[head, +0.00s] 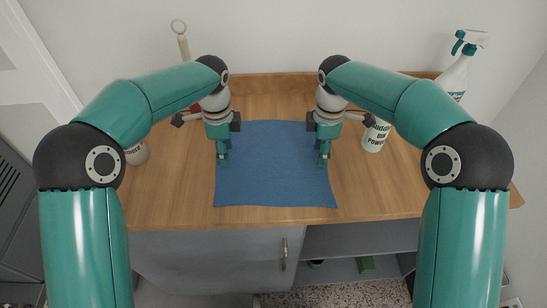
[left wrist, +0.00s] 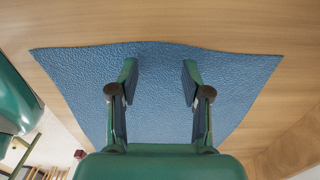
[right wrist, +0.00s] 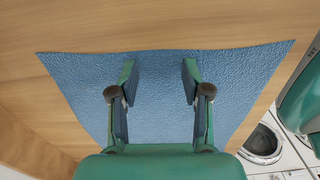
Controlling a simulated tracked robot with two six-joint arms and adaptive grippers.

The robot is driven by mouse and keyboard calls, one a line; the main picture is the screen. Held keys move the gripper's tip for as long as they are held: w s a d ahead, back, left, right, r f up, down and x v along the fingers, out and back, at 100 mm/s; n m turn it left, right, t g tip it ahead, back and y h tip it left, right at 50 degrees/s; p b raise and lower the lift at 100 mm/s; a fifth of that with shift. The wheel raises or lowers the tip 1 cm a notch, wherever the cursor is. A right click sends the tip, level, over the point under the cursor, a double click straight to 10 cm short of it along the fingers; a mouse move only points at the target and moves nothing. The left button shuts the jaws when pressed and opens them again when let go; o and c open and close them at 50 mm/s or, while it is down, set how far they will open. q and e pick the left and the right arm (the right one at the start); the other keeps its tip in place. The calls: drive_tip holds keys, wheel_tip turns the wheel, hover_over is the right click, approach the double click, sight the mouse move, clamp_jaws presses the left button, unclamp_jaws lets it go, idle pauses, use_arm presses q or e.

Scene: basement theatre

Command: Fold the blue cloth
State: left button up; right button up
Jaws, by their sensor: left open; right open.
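The blue cloth (head: 274,180) lies spread flat on the wooden counter top, with no fold visible. My left gripper (head: 222,162) points down over the cloth's left edge. My right gripper (head: 322,162) points down over the cloth's right edge. In the left wrist view the left gripper's fingers (left wrist: 160,80) are apart with blue cloth (left wrist: 160,110) between and beneath them. In the right wrist view the right gripper's fingers (right wrist: 160,80) are apart over the cloth (right wrist: 160,110) too. Neither holds anything. I cannot tell whether the fingertips touch the cloth.
The wooden counter (head: 170,200) is bare around the cloth. A white container (head: 376,136) stands right of the cloth, and another (head: 137,153) stands at the left, partly behind my arm. A spray bottle (head: 455,75) stands at the back right. A low wooden ledge runs along the wall.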

use_arm(q)
drive_tip(key=shift+f, duration=0.25)
use_arm(e)
drive_tip(key=shift+f, duration=0.3)
use_arm(q)
drive_tip(key=shift+s+f+b, duration=0.1)
drive_tip(key=shift+f+b, duration=0.1)
drive_tip(key=shift+b, duration=0.1)
use_arm(e)
drive_tip(key=shift+s+f, duration=0.1)
drive_tip(key=shift+f, duration=0.1)
use_arm(q)
drive_tip(key=shift+r, duration=0.15)
drive_tip(key=shift+c, duration=0.7)
use_arm(e)
drive_tip(key=shift+r, duration=0.15)
drive_tip(key=shift+c, duration=0.7)
use_arm(q)
drive_tip(key=c, duration=0.4)
use_arm(e)
drive_tip(key=c, duration=0.4)
use_arm(q)
clamp_jaws()
use_arm(e)
clamp_jaws()
use_arm(q)
drive_tip(key=shift+s+f, duration=0.1)
drive_tip(key=shift+f, duration=0.1)
use_arm(e)
drive_tip(key=shift+s, duration=0.15)
